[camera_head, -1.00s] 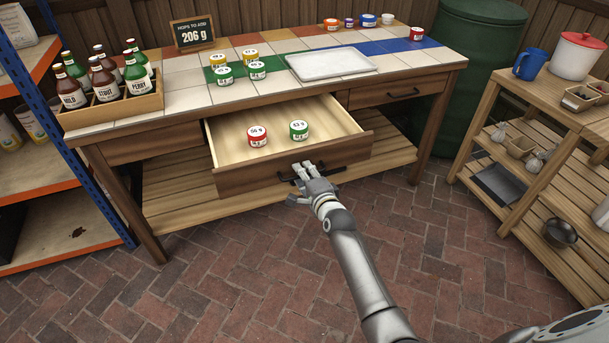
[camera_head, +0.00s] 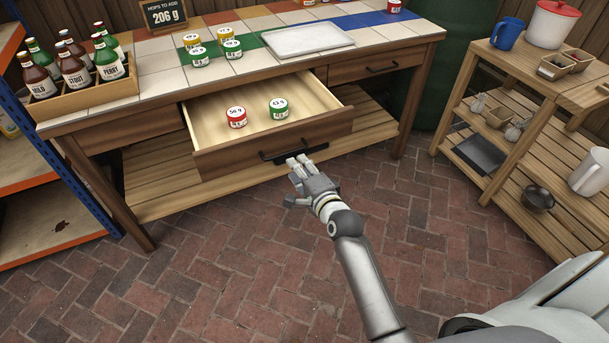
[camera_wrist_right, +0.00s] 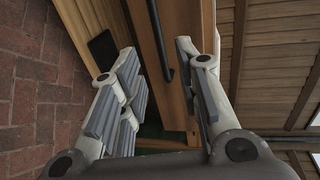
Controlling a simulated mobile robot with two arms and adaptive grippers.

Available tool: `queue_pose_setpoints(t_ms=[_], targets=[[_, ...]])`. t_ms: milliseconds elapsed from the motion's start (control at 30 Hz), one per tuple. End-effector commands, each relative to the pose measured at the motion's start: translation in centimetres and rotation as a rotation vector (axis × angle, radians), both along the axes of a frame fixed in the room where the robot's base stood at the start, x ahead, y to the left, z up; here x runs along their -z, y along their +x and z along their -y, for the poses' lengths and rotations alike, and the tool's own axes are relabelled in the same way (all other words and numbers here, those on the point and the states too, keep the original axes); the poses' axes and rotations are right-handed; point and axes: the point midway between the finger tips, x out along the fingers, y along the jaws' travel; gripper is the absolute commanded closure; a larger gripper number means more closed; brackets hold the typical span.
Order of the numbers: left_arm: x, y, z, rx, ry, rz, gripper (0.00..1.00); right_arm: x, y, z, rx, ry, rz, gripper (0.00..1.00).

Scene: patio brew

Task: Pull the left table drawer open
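The left table drawer (camera_head: 230,160) stands pulled out from under the tiled table. A red-labelled tin (camera_head: 236,117) and a green-labelled tin (camera_head: 279,108) stand inside it. Its dark bar handle (camera_head: 293,150) is on the front face. My right gripper (camera_head: 299,162) is just in front of and below the handle, apparently clear of it. In the right wrist view my right gripper (camera_wrist_right: 158,88) has its fingers spread with nothing clamped, and the dark handle (camera_wrist_right: 160,40) lies beyond them. My left gripper is not in view.
The table (camera_head: 395,40) carries a bottle crate (camera_head: 85,98), several small tins, a white tray (camera_head: 295,39) and a sign (camera_head: 164,15). The right drawer (camera_head: 375,67) is shut. A wooden shelf unit (camera_head: 500,80) stands at right. The brick floor (camera_head: 240,260) before the drawer is clear.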

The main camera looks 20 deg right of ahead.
Motion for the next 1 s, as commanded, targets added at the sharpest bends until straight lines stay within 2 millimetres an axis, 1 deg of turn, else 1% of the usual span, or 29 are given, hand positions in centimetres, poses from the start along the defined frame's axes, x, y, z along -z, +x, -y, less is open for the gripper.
queue_pose_setpoints(t_ms=[33,100,233,400,833,867,933,967,1000], targets=[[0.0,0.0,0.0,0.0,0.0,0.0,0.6,-0.1,-0.8,0.0,0.0,0.001,-0.001,0.69],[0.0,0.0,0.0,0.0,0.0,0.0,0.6,-0.2,-1.5,0.1,0.0,0.001,-0.001,0.69],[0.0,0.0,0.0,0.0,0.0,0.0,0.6,-0.4,-2.4,0.1,0.0,0.001,-0.001,0.69],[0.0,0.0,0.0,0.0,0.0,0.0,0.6,-0.6,-2.7,0.1,0.0,0.001,0.0,0.69],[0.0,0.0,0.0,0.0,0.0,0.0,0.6,-0.5,-2.7,0.1,-0.001,-0.001,-0.002,0.69],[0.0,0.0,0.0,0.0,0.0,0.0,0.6,-0.3,-2.8,0.0,-0.003,-0.007,-0.006,0.69],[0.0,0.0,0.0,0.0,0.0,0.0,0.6,0.9,-3.1,-0.2,-0.018,-0.04,-0.034,0.69],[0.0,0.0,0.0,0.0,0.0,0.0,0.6,1.9,-3.4,-0.4,-0.031,-0.066,-0.054,0.69],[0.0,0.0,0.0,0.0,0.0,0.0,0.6,3.4,-3.9,-0.8,-0.053,-0.111,-0.088,0.69]])
